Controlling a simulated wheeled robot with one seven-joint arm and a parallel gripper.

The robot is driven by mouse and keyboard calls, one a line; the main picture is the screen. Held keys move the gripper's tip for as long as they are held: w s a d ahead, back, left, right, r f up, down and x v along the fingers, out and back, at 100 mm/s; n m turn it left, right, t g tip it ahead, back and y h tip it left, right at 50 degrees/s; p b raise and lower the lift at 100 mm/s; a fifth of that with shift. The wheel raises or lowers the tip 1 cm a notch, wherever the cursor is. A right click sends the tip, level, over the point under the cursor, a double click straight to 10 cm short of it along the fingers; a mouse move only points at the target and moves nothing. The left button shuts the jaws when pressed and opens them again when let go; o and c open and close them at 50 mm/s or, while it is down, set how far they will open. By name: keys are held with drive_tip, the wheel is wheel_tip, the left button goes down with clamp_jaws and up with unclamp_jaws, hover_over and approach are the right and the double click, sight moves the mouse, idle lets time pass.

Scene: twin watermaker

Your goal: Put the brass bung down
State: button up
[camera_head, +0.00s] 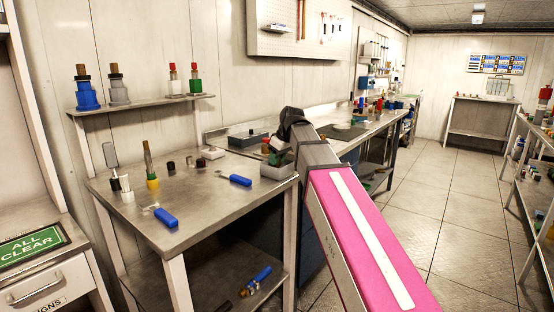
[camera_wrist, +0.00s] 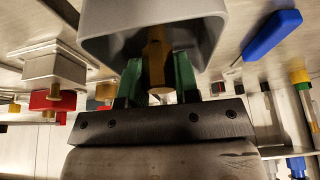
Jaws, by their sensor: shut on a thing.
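The brass bung (camera_wrist: 156,58) shows in the wrist view as a yellow-brown piece between the green-padded fingers of my gripper (camera_wrist: 157,75). My gripper is shut on it. A grey open bin (camera_wrist: 205,22) surrounds the bung's far end in the wrist view. In the head view my gripper (camera_head: 277,155) is at the grey bin (camera_head: 279,171) on the right end of the steel bench (camera_head: 205,192). The bung cannot be made out there, and whether it touches the bin's floor is hidden.
A blue-handled tool (camera_head: 236,180) lies left of the bin, and another blue-handled tool (camera_head: 165,217) lies nearer the front. A dark tray (camera_head: 248,141) stands behind. Small fittings and a tall brass-topped piece (camera_head: 150,165) stand at the left. The bench's front middle is clear.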

drive_tip(key=shift+f, duration=0.15)
drive_tip(key=o, duration=0.9)
drive_tip(key=v, duration=1.2)
